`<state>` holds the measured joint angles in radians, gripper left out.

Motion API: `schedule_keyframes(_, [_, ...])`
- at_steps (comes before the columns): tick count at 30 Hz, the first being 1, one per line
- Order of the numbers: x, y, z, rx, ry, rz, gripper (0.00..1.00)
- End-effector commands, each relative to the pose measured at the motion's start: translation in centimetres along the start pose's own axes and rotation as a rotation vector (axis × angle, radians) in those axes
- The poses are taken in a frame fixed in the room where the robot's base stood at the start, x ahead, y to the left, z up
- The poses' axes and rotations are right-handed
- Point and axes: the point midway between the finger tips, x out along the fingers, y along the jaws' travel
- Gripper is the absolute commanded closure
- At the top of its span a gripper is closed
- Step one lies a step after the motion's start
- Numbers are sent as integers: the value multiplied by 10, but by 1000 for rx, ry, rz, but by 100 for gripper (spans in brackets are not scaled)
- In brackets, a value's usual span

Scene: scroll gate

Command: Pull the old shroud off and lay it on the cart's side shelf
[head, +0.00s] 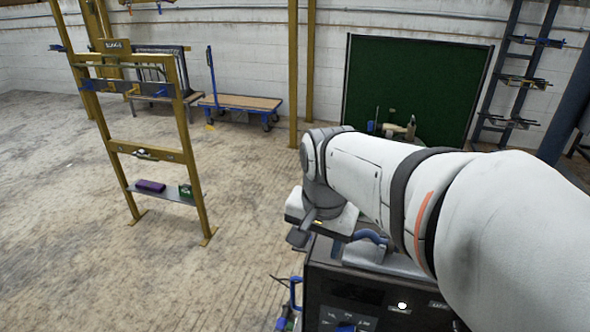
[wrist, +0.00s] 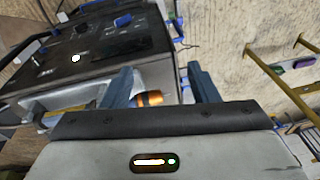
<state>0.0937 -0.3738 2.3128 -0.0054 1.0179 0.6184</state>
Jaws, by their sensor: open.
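A copper-orange cylinder (wrist: 150,98), which looks like the shroud, shows between my fingers in the wrist view, close to the left finger. My gripper's fingers (wrist: 160,70) stand wide apart, and no grip on the cylinder shows. In the head view my gripper (head: 303,236) hangs at the left edge of the dark-fronted cart unit (head: 345,292). The unit also shows in the wrist view (wrist: 85,55). The shroud is hidden in the head view. I cannot make out the cart's side shelf for certain in either view.
A yellow frame gate (head: 190,165) stands on the left with a purple item (head: 150,186) and a green box (head: 186,192) on its low shelf. A flat trolley (head: 240,102) and a green screen (head: 415,85) stand behind. The floor between gate and cart is clear.

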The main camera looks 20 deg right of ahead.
Motion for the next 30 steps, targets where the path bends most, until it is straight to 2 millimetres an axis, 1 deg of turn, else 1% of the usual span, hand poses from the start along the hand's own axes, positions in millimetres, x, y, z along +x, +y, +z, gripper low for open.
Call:
schedule_keyframes(1, [4, 0, -13, 138, -13, 15, 46])
schedule_keyframes(6, [6, 2, -55, 641, -45, 75, 46])
schedule_keyframes(9, [8, 5, -77, 914, -53, 111, 46])
schedule_keyframes(12, [11, 9, -96, 1139, -56, 146, 46])
schedule_keyframes(15, [12, 12, -109, 1304, -54, 172, 46])
schedule_keyframes(18, [14, 14, -116, 1405, -52, 188, 46])
schedule_keyframes(23, [22, 17, -118, 1459, -52, 200, 46])
schedule_keyframes(26, [34, 18, -116, 1459, -52, 201, 46])
schedule_keyframes(30, [56, 20, -112, 1457, -52, 200, 46])
